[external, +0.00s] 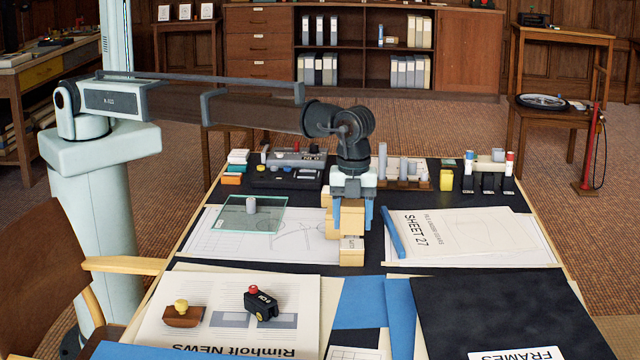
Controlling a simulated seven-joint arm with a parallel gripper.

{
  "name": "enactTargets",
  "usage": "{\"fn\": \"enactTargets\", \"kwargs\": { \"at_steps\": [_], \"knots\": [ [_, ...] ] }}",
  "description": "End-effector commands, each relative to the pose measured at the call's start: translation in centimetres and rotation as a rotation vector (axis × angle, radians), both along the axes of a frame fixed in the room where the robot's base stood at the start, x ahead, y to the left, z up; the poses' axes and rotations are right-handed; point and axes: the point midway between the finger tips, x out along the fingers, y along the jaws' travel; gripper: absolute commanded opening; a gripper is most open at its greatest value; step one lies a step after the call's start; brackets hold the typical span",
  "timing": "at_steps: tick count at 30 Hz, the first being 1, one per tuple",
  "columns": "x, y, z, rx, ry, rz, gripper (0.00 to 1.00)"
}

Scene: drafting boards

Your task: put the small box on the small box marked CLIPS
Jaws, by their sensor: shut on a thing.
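My gripper (353,213) points straight down over the middle of the table, its blue fingers shut on a small tan box (352,220). Directly below it stands another small tan box with a white label (352,252). The label's print is too small to read, so I cannot tell whether it says CLIPS. From this view I cannot tell whether the held box touches the labelled box or hangs just above it. Another tan block (326,197) shows just left of the gripper, partly hidden.
A glass plate with a grey knob (251,205) lies left on a drawing. A blue bar (393,232) and SHEET 27 papers (455,232) lie right. Desk organisers (290,170) and a yellow item (446,180) stand behind. A black stamp-like object (261,304) sits on the front newspaper.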

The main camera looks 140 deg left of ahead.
Motion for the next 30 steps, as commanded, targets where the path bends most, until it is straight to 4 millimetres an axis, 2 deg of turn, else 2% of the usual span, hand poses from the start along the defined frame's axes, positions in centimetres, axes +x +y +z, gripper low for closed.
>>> {"fn": "enactTargets", "kwargs": {
  "at_steps": [7,19,20,27,30],
  "knots": [
    [0.0,0.0,-2.8,0.000,0.000,0.000,0.26],
    [0.0,0.0,-3.2,0.000,0.000,0.000,0.26],
    [0.0,0.0,-3.2,0.000,0.000,0.000,0.59],
    [0.0,0.0,-3.2,0.000,0.000,0.000,0.82],
    [0.0,0.0,-3.1,0.000,0.000,0.000,0.83]
  ]
}}
